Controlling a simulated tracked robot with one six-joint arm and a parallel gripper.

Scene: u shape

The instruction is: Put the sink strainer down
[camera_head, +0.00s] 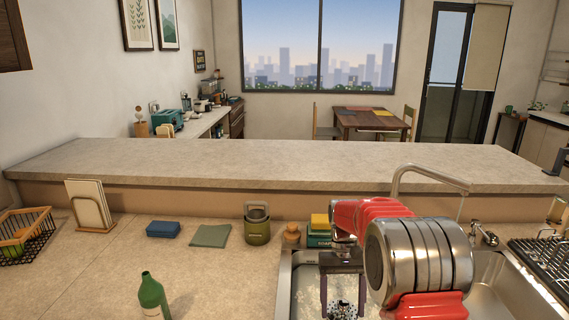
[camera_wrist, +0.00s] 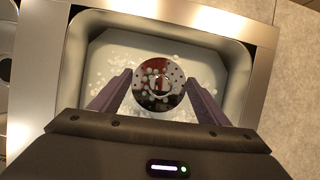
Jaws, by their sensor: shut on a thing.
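The sink strainer (camera_wrist: 158,84) is a round, shiny metal disc with small holes, in the middle of the wrist view. My gripper (camera_wrist: 158,92) is shut on it, with one dark finger on each side of its rim. In the head view the strainer (camera_head: 341,309) shows at the bottom edge, between the fingers of my gripper (camera_head: 341,290). It is over the metal sink basin (camera_wrist: 232,62), whose floor is spotted with white suds. I cannot tell how high the strainer is above the basin floor.
A green bottle (camera_head: 151,297), a blue sponge (camera_head: 163,229), a green cloth (camera_head: 210,236) and a green canister (camera_head: 257,225) stand or lie on the counter left of the sink. A faucet (camera_head: 432,178) arches behind my arm. A dish rack (camera_head: 546,262) is at the right.

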